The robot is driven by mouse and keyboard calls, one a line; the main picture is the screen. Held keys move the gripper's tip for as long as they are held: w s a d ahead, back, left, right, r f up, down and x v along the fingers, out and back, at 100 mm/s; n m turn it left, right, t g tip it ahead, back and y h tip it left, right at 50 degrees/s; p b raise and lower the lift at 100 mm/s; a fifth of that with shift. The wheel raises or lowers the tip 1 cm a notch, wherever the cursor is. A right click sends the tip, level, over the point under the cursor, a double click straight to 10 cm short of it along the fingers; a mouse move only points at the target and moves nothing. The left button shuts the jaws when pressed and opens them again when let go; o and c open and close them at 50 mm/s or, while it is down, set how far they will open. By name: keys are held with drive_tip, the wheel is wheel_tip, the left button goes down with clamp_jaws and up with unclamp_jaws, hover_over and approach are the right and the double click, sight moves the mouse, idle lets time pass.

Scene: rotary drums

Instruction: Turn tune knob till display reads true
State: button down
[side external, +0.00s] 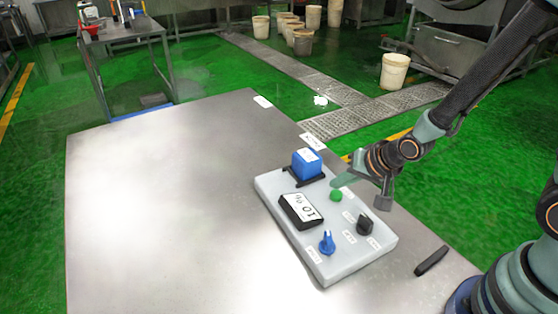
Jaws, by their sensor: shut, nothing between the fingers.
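A pale grey panel (345,268) lies on the metal table. On it is a blue knob (327,243) with a white pointer mark near the front left corner, and a black knob (365,225) to its right. I cannot read which label says tune. A black-framed display (301,211) shows dark characters on white; they appear turned over and I cannot read them surely.
A blue block (307,163) in a black cradle sits at the panel's back. A loose black bar (431,261) lies right of the panel. The table (160,210) is clear on the left. Several pale buckets stand on the green floor behind.

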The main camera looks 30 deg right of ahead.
sight(339, 195)
drive_tip(key=shift+r, duration=0.1)
drive_tip(key=shift+r, duration=2.5)
drive_tip(key=shift+r, duration=0.1)
drive_tip(key=s+d+r+n+g, duration=0.1)
drive_tip(key=s+d+r+n, duration=0.1)
drive_tip(key=r, duration=0.4)
drive_tip(key=s+d+r+n+h, duration=0.1)
drive_tip(key=s+d+r+n, duration=0.2)
drive_tip(key=s+r+n, duration=0.2)
wheel_tip(339, 195, up, 2)
drive_tip(key=shift+s+d+n+g, duration=0.3)
drive_tip(key=shift+s+g, duration=0.1)
drive_tip(key=shift+s, duration=0.85)
